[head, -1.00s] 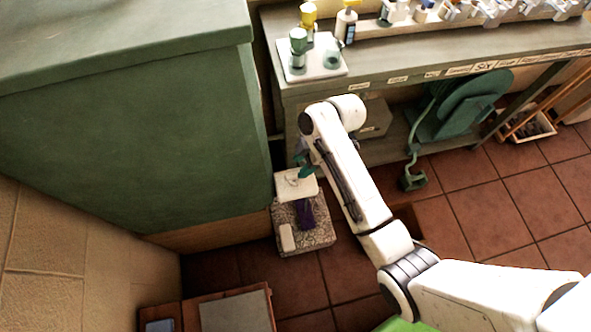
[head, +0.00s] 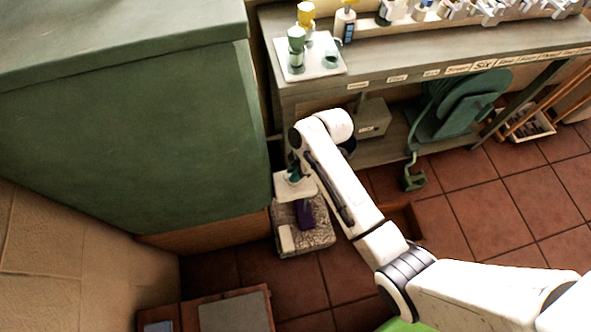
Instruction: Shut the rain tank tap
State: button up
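A large green box-like body (head: 130,140), which looks like the rain tank, fills the left side. My arm reaches to its right edge, beside a small white block or ledge (head: 294,188). A small teal part (head: 294,168) shows between my wrist and the white block. I cannot tell whether it is the tap's handle or something else. My gripper is hidden behind my wrist, so its fingers and any contact with the tap do not show.
Below the white block, a patterned block (head: 318,235) bears a purple item (head: 305,214) and a cream block (head: 286,239). A workbench (head: 420,70) with bottles and fittings stands behind. A green chair-like object (head: 458,112) is under it. Tiled floor (head: 490,200) is clear at right.

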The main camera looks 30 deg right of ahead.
grip_shut()
jog(key=shift+r+m+p, duration=0.1)
jog(key=shift+m+p, duration=0.3)
jog(key=shift+p, duration=0.05)
jog(key=m+t+p, duration=0.1)
jog(key=m+p, duration=0.1)
jog(key=m, duration=0.1)
jog(key=shift+s+a+r+h, duration=0.1)
jog(key=shift+s+h, duration=0.05)
jog(key=shift+h, duration=0.25)
jog(key=m+p, duration=0.1)
jog(key=m, duration=0.1)
jog(key=m+t+h+p, duration=0.1)
jog(key=m+p, duration=0.1)
jog(key=m, duration=0.1)
jog(key=shift+s+a+t+h, duration=0.1)
jog(key=shift+t+h, duration=0.2)
jog(key=m, duration=0.2)
jog(key=m+h+p, duration=0.1)
jog(key=m, duration=0.1)
jog(key=shift+a+m+t+h, duration=0.1)
jog(key=shift+m+t+h, duration=0.2)
jog(key=shift+m, duration=0.1)
jog(key=m, duration=0.2)
jog(key=m+h, duration=0.1)
jog(key=m, duration=0.1)
jog(key=shift+a+f+h, duration=0.1)
jog(key=shift+f+h, duration=0.1)
jog(key=shift+h, duration=0.1)
jog(key=shift+m, duration=0.3)
